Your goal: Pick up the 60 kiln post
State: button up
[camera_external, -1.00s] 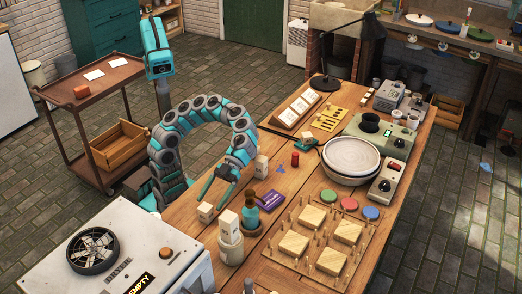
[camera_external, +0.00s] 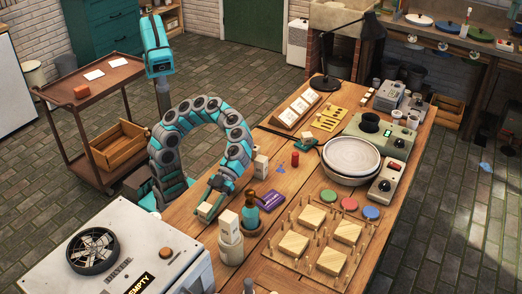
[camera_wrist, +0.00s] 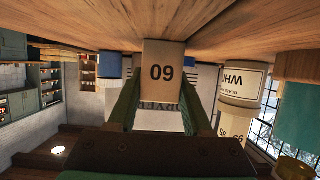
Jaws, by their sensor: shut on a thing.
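The 60 kiln post is a small pale block (camera_external: 205,210) at the table's near left edge. In the wrist view, which is upside down, it fills the space between the fingers (camera_wrist: 162,72), with its number reading as "09". My gripper (camera_external: 209,205) is shut on it, one finger on each side; the gripper also shows in the wrist view (camera_wrist: 160,105). The post appears at the wooden tabletop; I cannot tell whether it touches it. Another pale post (camera_external: 261,166) stands upright farther back, and one more pale block (camera_external: 308,138) is beyond it.
A white jar (camera_external: 231,246) and a teal bottle (camera_external: 251,212) stand close to the right of my gripper. A peg board (camera_external: 318,238) with wooden blocks is farther right. The dryer (camera_external: 130,265) is at the front left.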

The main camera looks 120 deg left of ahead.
grip_shut()
jog(key=shift+r, duration=0.1)
